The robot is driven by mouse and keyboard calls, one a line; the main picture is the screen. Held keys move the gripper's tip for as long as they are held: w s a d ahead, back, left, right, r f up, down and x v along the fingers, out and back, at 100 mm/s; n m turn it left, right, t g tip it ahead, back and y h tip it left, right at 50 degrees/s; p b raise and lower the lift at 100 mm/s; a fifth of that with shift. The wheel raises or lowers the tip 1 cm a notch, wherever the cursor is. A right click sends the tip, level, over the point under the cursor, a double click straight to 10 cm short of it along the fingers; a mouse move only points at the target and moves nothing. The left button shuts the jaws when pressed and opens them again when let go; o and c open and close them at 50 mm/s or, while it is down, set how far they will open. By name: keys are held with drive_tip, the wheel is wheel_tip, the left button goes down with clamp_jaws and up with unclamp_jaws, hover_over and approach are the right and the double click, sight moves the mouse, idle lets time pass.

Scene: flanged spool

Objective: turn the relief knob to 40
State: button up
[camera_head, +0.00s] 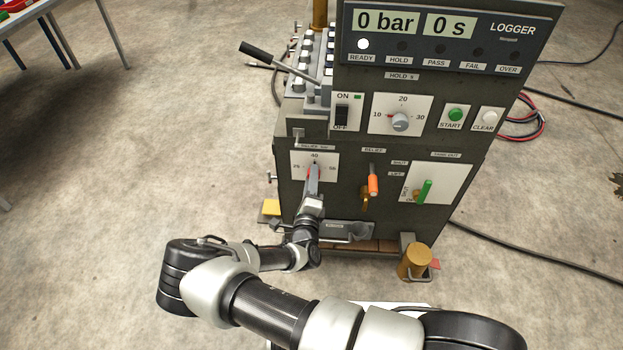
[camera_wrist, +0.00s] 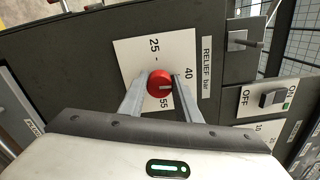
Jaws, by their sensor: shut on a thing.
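The relief knob (camera_wrist: 160,80) is a round red knob with a pale pointer line, on a white dial plate (camera_wrist: 128,56) marked 25, 40 and 55. In the wrist view the pointer line faces right, roughly toward the 40 side; I cannot tell its exact reading. My gripper (camera_wrist: 160,90) is shut on the knob, one finger on each side. In the head view my gripper (camera_head: 313,172) is at the dial plate (camera_head: 328,175) on the left of the panel, and the fingers hide most of the knob.
An orange-handled lever (camera_head: 373,180) stands right of the dial, and a green handle (camera_head: 425,191) farther right. Above are an ON/OFF switch (camera_head: 342,115), a second knob (camera_head: 400,121) and a logger display reading 0 bar and 0 s. A brass cylinder (camera_head: 415,262) stands below right.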

drive_tip(key=shift+f, duration=0.1)
idle(0.4)
drive_tip(key=o, duration=1.1)
drive_tip(key=shift+c, duration=0.2)
drive_tip(key=shift+s, duration=0.1)
drive_tip(key=s, duration=1.7)
drive_tip(key=shift+s+a+p, duration=0.15)
drive_tip(key=shift+a+p, duration=0.1)
drive_tip(key=shift+p, duration=0.2)
